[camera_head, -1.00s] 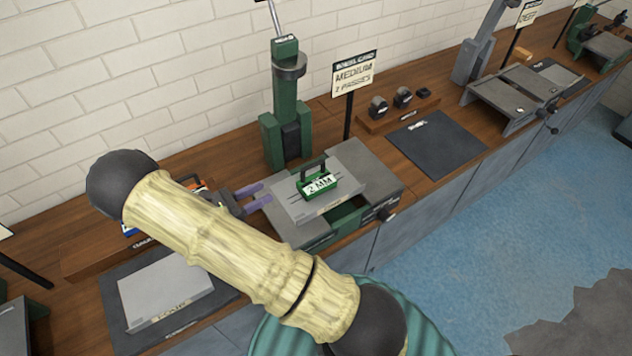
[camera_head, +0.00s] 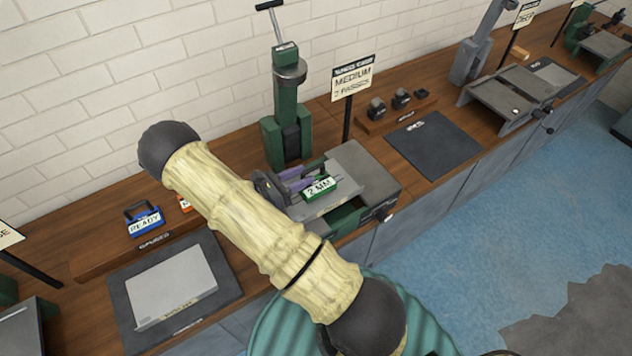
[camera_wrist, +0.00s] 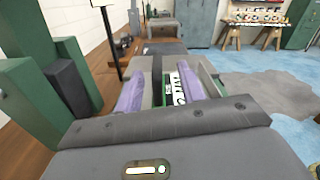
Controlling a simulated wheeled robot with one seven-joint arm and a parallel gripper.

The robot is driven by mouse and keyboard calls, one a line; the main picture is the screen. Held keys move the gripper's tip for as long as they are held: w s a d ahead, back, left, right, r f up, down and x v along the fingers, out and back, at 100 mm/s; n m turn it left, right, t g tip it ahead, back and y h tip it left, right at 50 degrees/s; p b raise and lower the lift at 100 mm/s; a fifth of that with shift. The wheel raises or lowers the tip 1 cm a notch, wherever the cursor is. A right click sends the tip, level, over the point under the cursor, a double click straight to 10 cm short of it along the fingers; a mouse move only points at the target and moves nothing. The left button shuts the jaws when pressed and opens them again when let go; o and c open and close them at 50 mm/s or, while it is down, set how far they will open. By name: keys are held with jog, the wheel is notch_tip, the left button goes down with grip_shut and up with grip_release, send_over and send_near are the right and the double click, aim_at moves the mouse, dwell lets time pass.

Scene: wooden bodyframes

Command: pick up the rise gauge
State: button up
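A green gauge block marked "2 MM" (camera_head: 320,187), with a dark handle, sits on the grey plate of the green press table (camera_head: 345,208). It is the likeliest rise gauge, though no label says so. My gripper (camera_head: 298,180) has two purple fingers, spread apart, just left of and close to the block. In the wrist view, my gripper (camera_wrist: 156,92) shows its fingers apart, with a dark strip between them. The green block's white label (camera_wrist: 187,78) shows at the right finger. I cannot tell whether a finger touches the block.
A green press column (camera_head: 287,125) stands behind the table. A blue block marked "READY" (camera_head: 144,222) and a partly hidden orange one (camera_head: 185,204) stand on a wooden shelf at left. A grey plate on a dark mat (camera_head: 225,262) lies in front. A dark mat (camera_head: 435,142) lies right.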

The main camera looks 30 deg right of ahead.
aim_at(314, 166)
jog(key=shift+a, duration=0.15)
jog(key=d+p, duration=0.1)
jog(key=d, duration=0.1)
jog(key=d+p, duration=0.2)
jog(key=d, duration=0.1)
jog(key=shift+w+d+r, duration=0.15)
jog(key=shift+w+d, duration=0.05)
jog(key=shift+d, duration=0.05)
jog(key=shift+w, duration=0.1)
jog(key=shift+a, duration=0.1)
grip_shut()
